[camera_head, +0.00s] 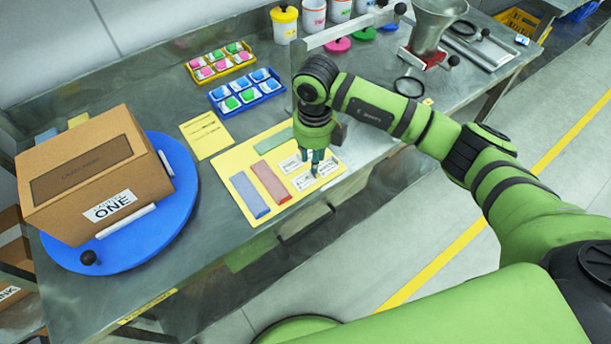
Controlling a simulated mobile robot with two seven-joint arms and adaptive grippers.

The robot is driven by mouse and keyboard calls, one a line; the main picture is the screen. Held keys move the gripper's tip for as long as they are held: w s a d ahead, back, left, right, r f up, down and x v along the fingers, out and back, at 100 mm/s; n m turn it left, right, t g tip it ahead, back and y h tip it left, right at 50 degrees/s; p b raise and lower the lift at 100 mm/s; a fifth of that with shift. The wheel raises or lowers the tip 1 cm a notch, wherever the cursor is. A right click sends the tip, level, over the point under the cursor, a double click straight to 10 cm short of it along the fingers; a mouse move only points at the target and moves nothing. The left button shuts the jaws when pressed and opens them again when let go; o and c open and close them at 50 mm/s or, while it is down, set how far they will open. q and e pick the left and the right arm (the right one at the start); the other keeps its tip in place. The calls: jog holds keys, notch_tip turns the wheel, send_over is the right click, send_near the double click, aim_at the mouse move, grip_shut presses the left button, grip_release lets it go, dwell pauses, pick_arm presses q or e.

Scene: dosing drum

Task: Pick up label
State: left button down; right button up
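Several white printed labels lie on a yellow mat (237,162) on the metal bench: one at the upper left (289,164), one at the lower left (303,181) and one on the right (331,168). Their print is too small to read. My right gripper (315,170) points down over these labels, its teal fingers close to them and partly covering them. I cannot tell whether the fingertips touch a label or how far apart they are. My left gripper is not in view.
Blue, red and green strips lie on the mat. A cardboard box (90,165) with a "ONE" label sits on a blue turntable (150,235) at left. Behind are a yellow tray (220,65), a blue tray (246,90), tubs and a metal funnel (432,25).

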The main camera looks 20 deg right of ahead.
aim_at(304, 179)
jog(key=f, duration=0.1)
jog(key=f+p, duration=0.1)
jog(key=f, duration=0.2)
jog(key=shift+w+f+p, duration=0.2)
jog(key=shift+w+p, duration=0.15)
jog(key=shift+w, duration=0.05)
jog(key=shift+f, duration=0.35)
grip_shut()
